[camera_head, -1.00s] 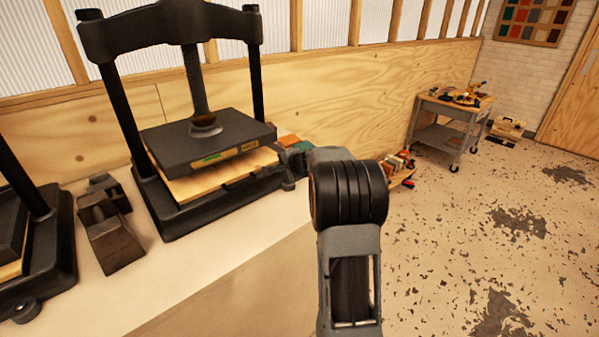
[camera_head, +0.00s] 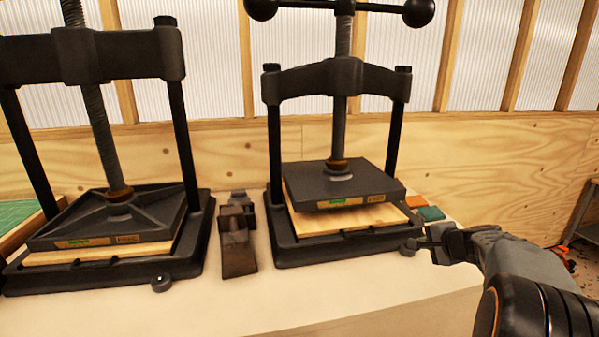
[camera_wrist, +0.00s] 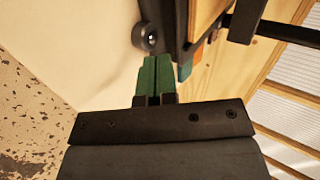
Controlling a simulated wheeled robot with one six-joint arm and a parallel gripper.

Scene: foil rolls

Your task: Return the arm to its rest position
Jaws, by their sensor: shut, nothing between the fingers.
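My gripper (camera_head: 413,245) is at the right in the head view, over the bench's right end beside the front right corner of the right press's base. My arm reaches to it from the lower right corner. In the wrist view the two green fingers of my gripper (camera_wrist: 157,78) are together with nothing between them. Their tips point towards the press base and its round knob (camera_wrist: 148,38). I cannot tell whether they touch it.
The right press (camera_head: 345,182) holds a wooden board (camera_head: 350,220) under its plate. A second press (camera_head: 110,223) stands at the left, with a dark metal block (camera_head: 238,250) between them. Orange and teal pieces (camera_head: 432,213) lie behind my gripper. The bench top's front strip (camera_head: 320,290) is clear.

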